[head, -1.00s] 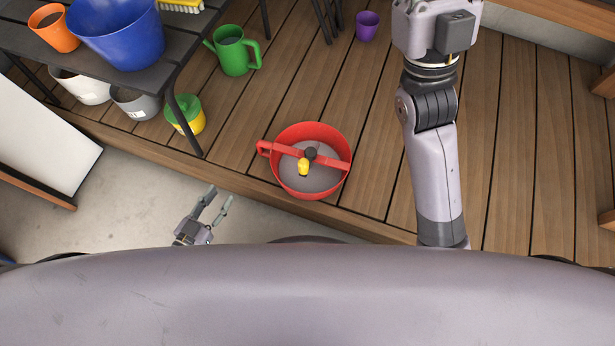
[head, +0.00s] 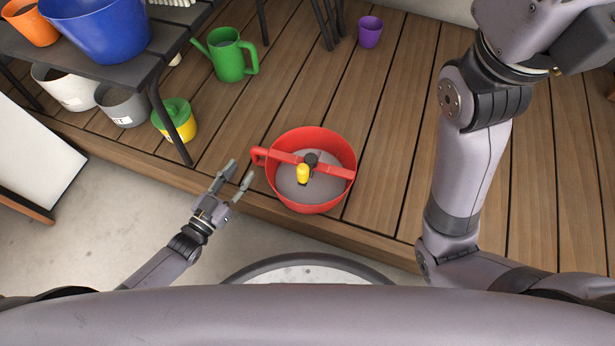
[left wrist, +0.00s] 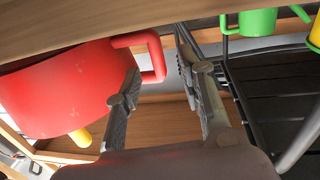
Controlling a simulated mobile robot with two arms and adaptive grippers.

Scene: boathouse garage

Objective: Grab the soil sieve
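The soil sieve (head: 339,147) is a round red tub with a grey bottom, a red crossbar with a yellow and a black knob, and a red loop handle on its left. It sits upright on the wooden deck near the front edge. In the left wrist view the red sieve (left wrist: 65,90) fills the left side, its handle reaching toward the fingers. My left gripper (head: 240,175) is open and empty, just left of the handle and apart from it in the head view. Its spread fingers (left wrist: 158,58) also show in the left wrist view. My right gripper is out of view.
A dark slatted table (head: 163,45) at upper left holds an orange pot and a blue tub (head: 98,28). A green watering can (head: 228,58), a yellow pot (head: 178,122) and a purple cup (head: 369,31) stand on the deck. Deck right of the sieve is bare.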

